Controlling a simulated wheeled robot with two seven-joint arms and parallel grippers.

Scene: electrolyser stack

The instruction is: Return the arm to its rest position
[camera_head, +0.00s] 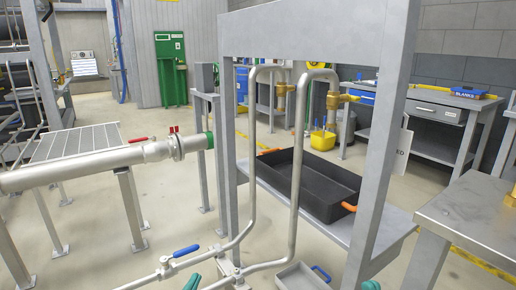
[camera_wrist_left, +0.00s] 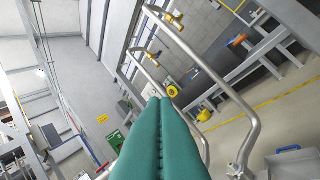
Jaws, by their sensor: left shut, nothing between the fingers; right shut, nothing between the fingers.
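My left gripper (camera_head: 192,283) shows only its teal fingertips at the bottom edge of the head view, just below a blue valve handle (camera_head: 186,251). In the left wrist view its two teal fingers (camera_wrist_left: 159,100) lie side by side, shut and empty. They point towards two bent metal pipes (camera_wrist_left: 190,52); whether they touch anything cannot be told. My right gripper (camera_head: 371,285) shows only a small teal tip at the bottom edge, right of centre, shut with nothing visible in it. The rest of both arms is out of the head view.
Two bent pipes (camera_head: 251,150) with brass fittings (camera_head: 281,96) rise before a grey frame (camera_head: 376,170). A black tray (camera_head: 290,199) with orange handles rests on a shelf. A grey tray (camera_head: 297,278) is below. A bare metal table (camera_head: 480,212) stands right, a thick pipe (camera_head: 90,168) left.

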